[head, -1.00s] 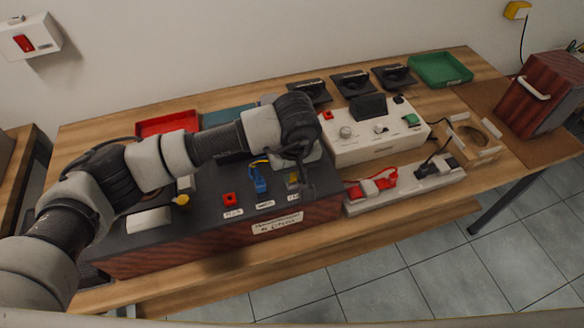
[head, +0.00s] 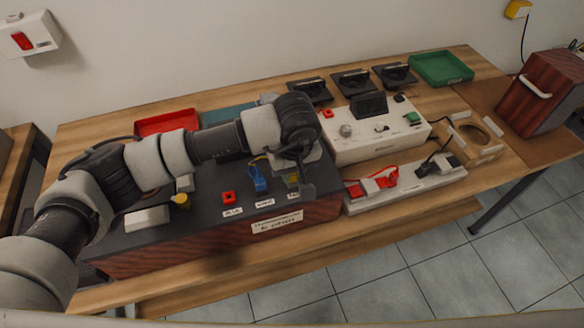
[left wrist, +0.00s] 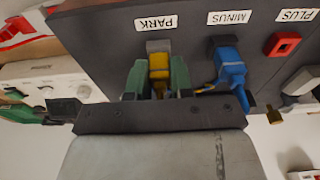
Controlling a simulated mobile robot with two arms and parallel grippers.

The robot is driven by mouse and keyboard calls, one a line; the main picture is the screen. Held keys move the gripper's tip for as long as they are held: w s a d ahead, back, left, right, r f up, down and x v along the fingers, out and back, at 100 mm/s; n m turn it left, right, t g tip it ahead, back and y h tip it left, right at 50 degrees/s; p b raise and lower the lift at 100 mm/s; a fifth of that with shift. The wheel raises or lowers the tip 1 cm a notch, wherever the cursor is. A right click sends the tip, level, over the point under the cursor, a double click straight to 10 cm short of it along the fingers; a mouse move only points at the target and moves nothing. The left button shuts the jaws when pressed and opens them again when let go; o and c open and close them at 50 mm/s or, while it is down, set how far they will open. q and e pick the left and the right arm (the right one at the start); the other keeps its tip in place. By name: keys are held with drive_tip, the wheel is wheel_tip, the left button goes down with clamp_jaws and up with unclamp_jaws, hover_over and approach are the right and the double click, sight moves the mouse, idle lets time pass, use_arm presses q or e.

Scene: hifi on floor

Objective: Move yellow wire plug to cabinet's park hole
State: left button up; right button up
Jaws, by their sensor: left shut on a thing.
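The yellow wire plug (left wrist: 159,66) shows in the left wrist view between the green fingers of my left gripper (left wrist: 159,80), which is shut on it. The plug is at the grey park hole (left wrist: 158,46) beside the PARK label; how deep it sits I cannot tell. In the head view my left gripper (head: 293,178) is over the right end of the dark cabinet (head: 215,250), and the arm hides part of the cabinet top. A blue plug (left wrist: 230,68) stands at the MINUS hole. The red PLUS socket (left wrist: 282,44) looks empty. My right gripper is not in view.
A white control box (head: 375,145) and a white power strip (head: 410,183) with red and black plugs are right of the cabinet. A brass knob (head: 182,201) and white block (head: 148,217) are on the cabinet's left. Red (head: 165,123) and green (head: 440,69) trays lie behind.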

use_arm(q)
drive_tip(key=o, duration=0.9)
drive_tip(key=shift+o, duration=0.2)
wheel_tip(320, 180, up, 16)
drive_tip(key=s, duration=0.1)
drive_tip(key=shift+d+f, duration=0.15)
drive_tip(key=shift+d, duration=0.05)
idle(0.3)
drive_tip(key=shift+s, duration=0.1)
